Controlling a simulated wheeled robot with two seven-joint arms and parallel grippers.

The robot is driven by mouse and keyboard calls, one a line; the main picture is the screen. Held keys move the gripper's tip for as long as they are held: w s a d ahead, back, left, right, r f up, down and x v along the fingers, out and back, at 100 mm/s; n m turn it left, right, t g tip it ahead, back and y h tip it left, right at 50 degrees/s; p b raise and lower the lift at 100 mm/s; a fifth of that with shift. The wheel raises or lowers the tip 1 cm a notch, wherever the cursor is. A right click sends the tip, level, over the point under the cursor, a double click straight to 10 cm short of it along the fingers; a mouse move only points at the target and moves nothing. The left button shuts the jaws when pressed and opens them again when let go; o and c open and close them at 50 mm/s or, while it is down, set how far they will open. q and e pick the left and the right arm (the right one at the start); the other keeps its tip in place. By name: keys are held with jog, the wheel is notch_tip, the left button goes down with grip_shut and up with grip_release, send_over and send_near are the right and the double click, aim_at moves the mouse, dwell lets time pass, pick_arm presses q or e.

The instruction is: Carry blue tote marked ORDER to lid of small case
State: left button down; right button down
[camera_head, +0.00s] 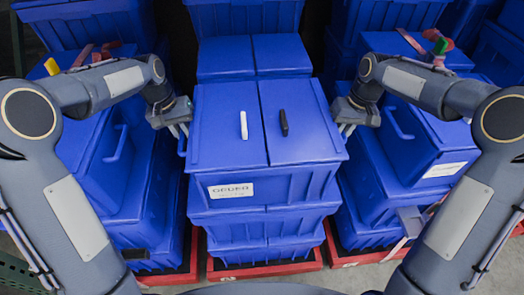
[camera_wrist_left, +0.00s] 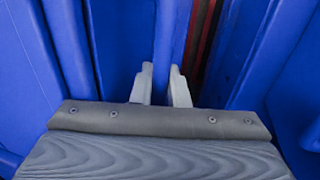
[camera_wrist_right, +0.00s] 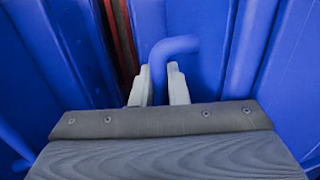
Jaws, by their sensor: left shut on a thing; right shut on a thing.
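A white and a black marker-like piece lie on the lid. My left gripper (camera_head: 182,130) is at its left side, shut on a blue handle bar (camera_wrist_left: 163,45). My right gripper (camera_head: 345,130) is at its right side, shut on the other blue handle (camera_wrist_right: 172,46). The tote is level above another blue tote (camera_head: 255,225); I cannot tell whether they touch. I cannot tell which thing is the small case.
Stacks of blue totes stand close on the left (camera_head: 120,200) and right (camera_head: 385,185). A blue lidded box (camera_head: 253,58) is right behind the ORDER tote. Red bases (camera_head: 265,268) lie under the stacks. Straps hang on some totes. Little free room shows between stacks.

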pick_arm(q)
jog(key=shift+w+r, duration=0.1)
jog(key=shift+r, duration=0.1)
pick_arm(e)
jog(key=shift+w+r, duration=0.1)
jog(key=shift+r, duration=0.1)
